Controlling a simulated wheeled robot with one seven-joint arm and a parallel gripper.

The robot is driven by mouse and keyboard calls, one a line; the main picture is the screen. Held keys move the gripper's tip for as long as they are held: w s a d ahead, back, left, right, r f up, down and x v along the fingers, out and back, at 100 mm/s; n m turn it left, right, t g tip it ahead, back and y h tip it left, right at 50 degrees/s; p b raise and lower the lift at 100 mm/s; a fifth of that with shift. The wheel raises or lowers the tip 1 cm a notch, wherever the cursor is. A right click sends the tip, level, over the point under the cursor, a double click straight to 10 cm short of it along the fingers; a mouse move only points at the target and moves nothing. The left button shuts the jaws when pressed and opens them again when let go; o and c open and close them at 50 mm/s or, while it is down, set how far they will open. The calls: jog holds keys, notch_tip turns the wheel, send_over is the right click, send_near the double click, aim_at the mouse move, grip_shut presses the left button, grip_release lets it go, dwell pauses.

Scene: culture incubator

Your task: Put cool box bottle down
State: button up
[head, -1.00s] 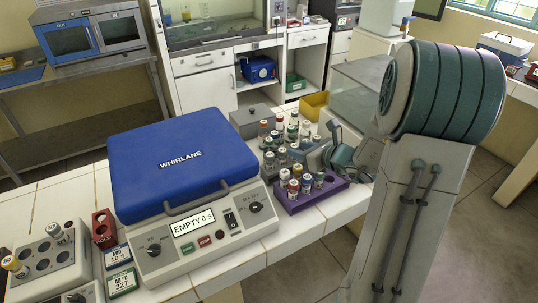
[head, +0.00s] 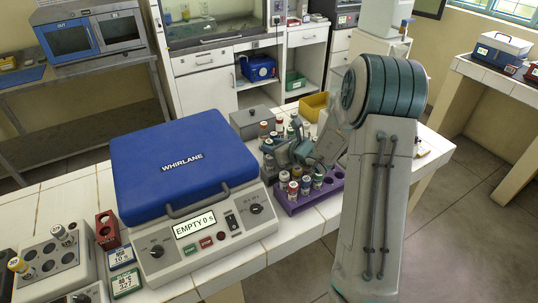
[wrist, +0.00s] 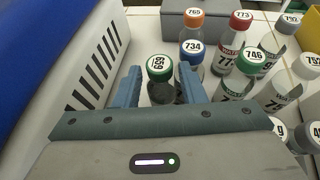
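A green-capped bottle with a number on its lid (wrist: 160,68) is between the two fingers of my gripper (wrist: 160,88) in the wrist view. The fingers sit on either side of its body, below the cap, and I take them as shut on it. The bottle is upright; whether its base touches the worktop is hidden. In the head view my gripper (head: 284,153) is over the bottle group right of the blue-lidded centrifuge (head: 180,165), and the held bottle cannot be told apart there.
Bottles capped blue (wrist: 193,47), orange (wrist: 194,18), red (wrist: 240,19) and green (wrist: 253,57) stand close ahead and right. The centrifuge's vented side (wrist: 100,60) is close on the left. A purple rack (head: 292,208) with bottles is in front; a grey box (head: 252,122) is behind.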

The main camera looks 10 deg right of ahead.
grip_shut()
jog(key=shift+r, duration=0.1)
